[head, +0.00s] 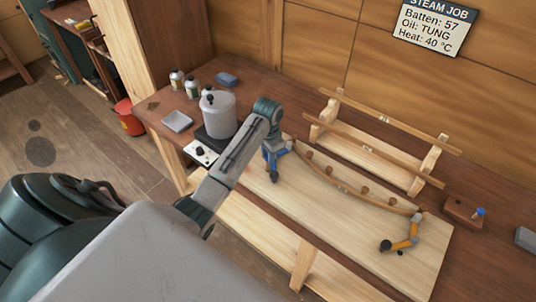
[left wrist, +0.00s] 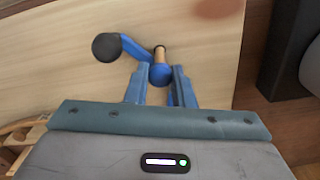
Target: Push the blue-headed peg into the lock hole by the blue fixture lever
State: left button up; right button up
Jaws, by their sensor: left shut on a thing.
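My left gripper (left wrist: 162,72) is shut on the blue-headed peg (left wrist: 159,74). The blue head sits between the fingertips, and a short length of pale wooden shank shows beyond it. The shank's tip is by the blue fixture lever (left wrist: 133,48); I cannot tell whether it is in the lock hole, which is hidden. The lever has a dark round knob (left wrist: 106,46), left of the peg in the left wrist view. In the head view the gripper (head: 273,165) points down at the left end of the pale board, and the knob (head: 274,181) shows below it. My right gripper is not in view.
A curved batten (head: 340,184) runs along several pegs on the pale board (head: 330,225) to an orange lever (head: 408,240). A pot (head: 218,112) stands left of my arm. A rack (head: 370,160) stands behind. Another blue-topped peg (head: 480,212) is in a wooden block.

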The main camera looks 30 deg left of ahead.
pick_arm(q)
jog(key=shift+f, duration=0.8)
jog(key=o, duration=1)
jog(key=shift+c, duration=0.2)
jog(key=shift+r, duration=4)
